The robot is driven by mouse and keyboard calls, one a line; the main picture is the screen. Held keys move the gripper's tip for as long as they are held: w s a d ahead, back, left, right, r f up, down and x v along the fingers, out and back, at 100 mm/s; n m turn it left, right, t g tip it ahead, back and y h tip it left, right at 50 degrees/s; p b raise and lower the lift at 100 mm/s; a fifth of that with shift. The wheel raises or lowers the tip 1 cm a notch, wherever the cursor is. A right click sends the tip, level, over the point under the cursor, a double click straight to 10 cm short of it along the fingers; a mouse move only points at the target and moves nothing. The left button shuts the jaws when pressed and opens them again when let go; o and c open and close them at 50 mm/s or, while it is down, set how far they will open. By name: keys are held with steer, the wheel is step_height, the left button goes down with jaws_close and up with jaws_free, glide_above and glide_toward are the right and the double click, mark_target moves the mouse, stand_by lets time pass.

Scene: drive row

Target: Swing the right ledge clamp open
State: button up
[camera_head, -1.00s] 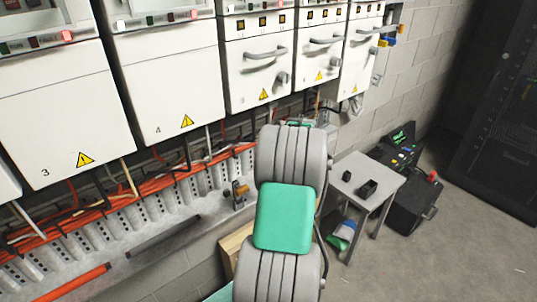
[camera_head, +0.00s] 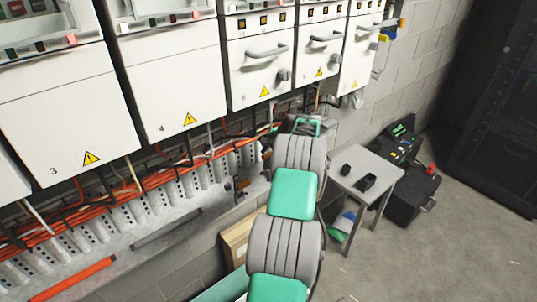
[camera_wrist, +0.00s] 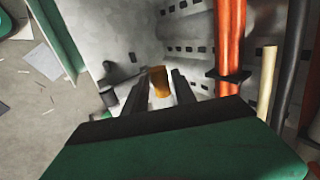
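The right ledge clamp (camera_head: 240,185) is a small dark bracket with an orange-brown handle on the grey ledge, left of my arm in the head view. In the wrist view the orange-brown handle (camera_wrist: 160,82) shows between and just beyond my fingertips, with a dark bar and stub to its left. My gripper (camera_wrist: 160,85) has its two dark fingers apart, pointing at the handle. I cannot tell whether either finger touches it. In the head view my own arm hides the fingers.
Orange cables (camera_head: 80,215) run along the perforated ledge strip, and an orange cable (camera_wrist: 229,45) stands close right of my fingers. Numbered white cabinets (camera_head: 170,75) hang above.

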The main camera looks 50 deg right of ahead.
steer(key=shift+c, duration=0.5)
jaws_close()
stand_by(0.8)
